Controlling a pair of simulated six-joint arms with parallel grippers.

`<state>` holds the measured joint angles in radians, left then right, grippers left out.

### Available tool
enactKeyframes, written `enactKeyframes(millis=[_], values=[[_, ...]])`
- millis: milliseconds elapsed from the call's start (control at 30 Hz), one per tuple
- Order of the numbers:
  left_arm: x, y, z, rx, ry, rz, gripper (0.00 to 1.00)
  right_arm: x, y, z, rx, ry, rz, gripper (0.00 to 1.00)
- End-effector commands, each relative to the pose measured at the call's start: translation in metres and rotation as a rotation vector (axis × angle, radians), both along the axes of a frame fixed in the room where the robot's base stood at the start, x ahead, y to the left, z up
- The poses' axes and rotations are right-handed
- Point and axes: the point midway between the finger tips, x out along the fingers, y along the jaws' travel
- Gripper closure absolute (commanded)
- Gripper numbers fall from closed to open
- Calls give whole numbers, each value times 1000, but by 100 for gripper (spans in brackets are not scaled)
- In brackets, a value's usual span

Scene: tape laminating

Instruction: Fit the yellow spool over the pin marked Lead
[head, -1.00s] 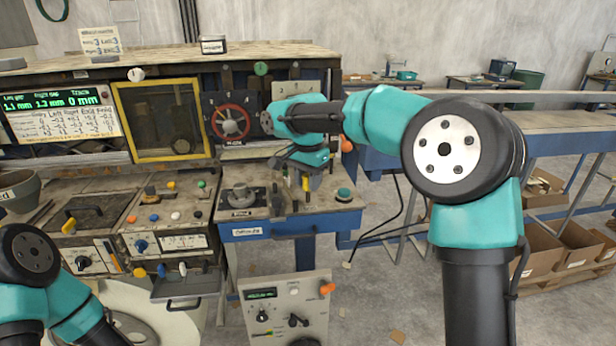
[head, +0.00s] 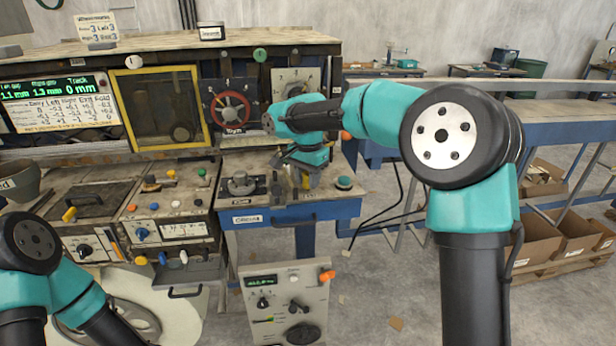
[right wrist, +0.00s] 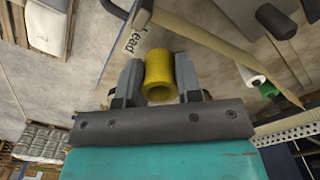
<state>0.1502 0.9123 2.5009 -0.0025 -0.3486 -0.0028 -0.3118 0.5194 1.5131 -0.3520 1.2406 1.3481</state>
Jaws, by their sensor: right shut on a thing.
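The yellow spool (right wrist: 160,76) is a short hollow cylinder. In the right wrist view it sits between the two fingers of my right gripper (right wrist: 160,82), which is shut on it, with its open end facing the camera. A white label reading "Lead" (right wrist: 136,40) shows just above and left of the spool; the pin itself cannot be made out. In the head view my right gripper (head: 304,178) is low over the bench with the blue front, and the spool shows there only as a tiny yellow patch. My left arm is at the lower left, its gripper out of frame.
A grey knob block (head: 240,185) stands left of the right gripper and a teal button (head: 344,183) to its right. The upright panel with the red-rimmed dial (head: 230,108) is behind. A control box (head: 287,308) stands in front, below the bench.

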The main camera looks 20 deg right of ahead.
Motion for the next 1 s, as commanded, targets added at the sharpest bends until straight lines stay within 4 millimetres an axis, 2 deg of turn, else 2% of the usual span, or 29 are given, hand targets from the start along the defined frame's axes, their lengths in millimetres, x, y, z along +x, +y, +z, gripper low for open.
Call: enactKeyframes(millis=[167, 200, 500, 833, 1000], values=[[0, 0, 0, 0, 0, 0, 57, 0, 0, 0, 0, 0, 0, 90], [0, 0, 0, 0, 0, 0, 57, 0, 0, 0, 0, 0, 0, 67], [0, 0, 0, 0, 0, 0, 57, 0, 0, 0, 0, 0, 0, 38], [0, 0, 0, 0, 0, 0, 57, 0, 0, 3, 0, -1, 0, 38], [0, 0, 0, 0, 0, 0, 57, 1, 1, 18, 0, -4, 1, 38]])
